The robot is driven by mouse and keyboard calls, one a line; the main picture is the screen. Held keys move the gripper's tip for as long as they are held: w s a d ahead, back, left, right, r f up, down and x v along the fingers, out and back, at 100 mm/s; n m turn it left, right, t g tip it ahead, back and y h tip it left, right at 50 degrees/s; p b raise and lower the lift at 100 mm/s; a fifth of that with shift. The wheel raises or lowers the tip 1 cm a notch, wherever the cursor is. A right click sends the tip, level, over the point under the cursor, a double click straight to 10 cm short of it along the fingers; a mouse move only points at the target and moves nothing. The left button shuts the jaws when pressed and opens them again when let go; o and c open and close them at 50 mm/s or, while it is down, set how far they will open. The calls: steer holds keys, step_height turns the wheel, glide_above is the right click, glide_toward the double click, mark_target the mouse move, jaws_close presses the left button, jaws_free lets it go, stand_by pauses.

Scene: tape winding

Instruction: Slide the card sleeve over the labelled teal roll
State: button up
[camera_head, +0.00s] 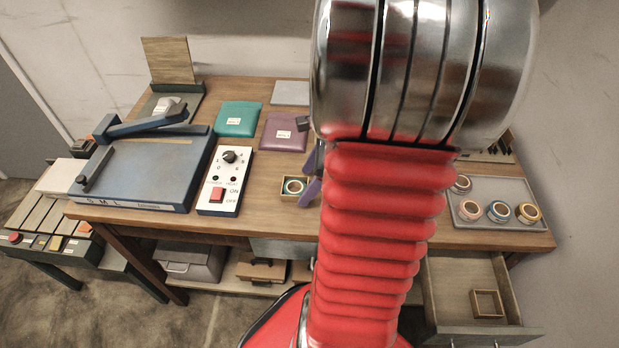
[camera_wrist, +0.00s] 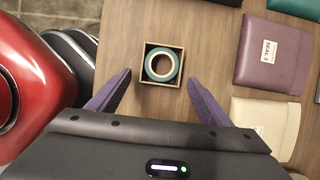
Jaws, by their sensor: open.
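The teal roll (camera_head: 294,186) lies flat on the table inside a square card-coloured sleeve (camera_head: 283,201). In the wrist view the sleeve (camera_wrist: 146,79) stands around the roll (camera_wrist: 175,72) on all sides, and the roll's ring shows from above. No label can be read on the roll. My gripper (camera_wrist: 159,78) is open. Its two purple fingers are to the left and right of the sleeve, with a gap on each side. In the head view my gripper (camera_head: 312,172) is partly hidden behind my red arm.
A grey tray (camera_head: 510,187) with several rolls is at the right. An open drawer (camera_head: 455,300) below holds another square frame (camera_head: 486,304). Teal (camera_head: 238,119) and purple (camera_head: 283,132) pouches lie behind. A switch box (camera_head: 225,181) and blue machine (camera_head: 142,171) stand left.

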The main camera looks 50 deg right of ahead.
steer(key=shift+r, duration=0.1)
steer(key=v, duration=1.3)
steer(key=shift+r, duration=0.25)
stand_by(0.6)
steer(key=r+n, duration=0.2)
steer(key=n, duration=0.4)
glide_above(299, 196)
steer(key=s+a+r+n+t+h, duration=0.1)
steer(key=a+r+n+t+h, duration=0.1)
steer(key=a+n, duration=1.9)
steer(key=shift+n+h, duration=0.4)
steer(key=shift+n, duration=0.3)
steer(key=shift+r, duration=0.1)
steer(key=shift+c, duration=0.6)
